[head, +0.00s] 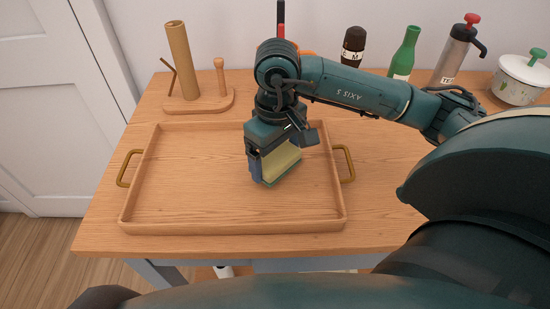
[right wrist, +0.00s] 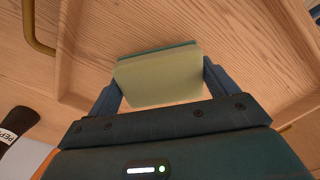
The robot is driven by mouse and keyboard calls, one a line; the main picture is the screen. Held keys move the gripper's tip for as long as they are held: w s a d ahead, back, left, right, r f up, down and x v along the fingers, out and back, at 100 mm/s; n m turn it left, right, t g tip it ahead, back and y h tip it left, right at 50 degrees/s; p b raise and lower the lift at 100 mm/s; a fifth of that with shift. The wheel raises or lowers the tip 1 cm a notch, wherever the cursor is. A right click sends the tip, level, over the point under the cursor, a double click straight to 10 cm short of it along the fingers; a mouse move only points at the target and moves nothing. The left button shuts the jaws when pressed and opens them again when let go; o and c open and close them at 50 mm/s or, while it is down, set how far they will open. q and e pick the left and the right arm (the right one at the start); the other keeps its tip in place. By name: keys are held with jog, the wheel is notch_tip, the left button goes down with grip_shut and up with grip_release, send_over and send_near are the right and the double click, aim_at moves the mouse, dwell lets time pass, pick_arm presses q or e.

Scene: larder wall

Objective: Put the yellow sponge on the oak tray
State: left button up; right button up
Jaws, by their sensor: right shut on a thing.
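The yellow sponge (head: 281,162) has a green layer on one face. My right gripper (head: 272,168) is shut on it, with a blue finger at each side. In the right wrist view the sponge (right wrist: 158,78) sits between the two fingers of the gripper (right wrist: 160,85). The oak tray (head: 200,226) is a wide wooden tray with brass handles on the table. The sponge is over the right part of the tray; I cannot tell whether it touches the tray floor. My left gripper is not in view.
A wooden roll holder (head: 197,104) stands behind the tray at the left. A dark pepper mill (head: 353,46), a green bottle (head: 405,54), a metal flask (head: 455,50) and a white pot (head: 520,80) stand along the wall. The tray's left part is empty.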

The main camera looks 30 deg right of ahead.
aim_at(276, 155)
jog(key=shift+f, duration=1)
jog(key=o, duration=0.8)
jog(key=shift+r, duration=0.3)
notch_tip(276, 155, up, 11)
jog(key=shift+f, duration=0.1)
jog(key=shift+r, duration=0.45)
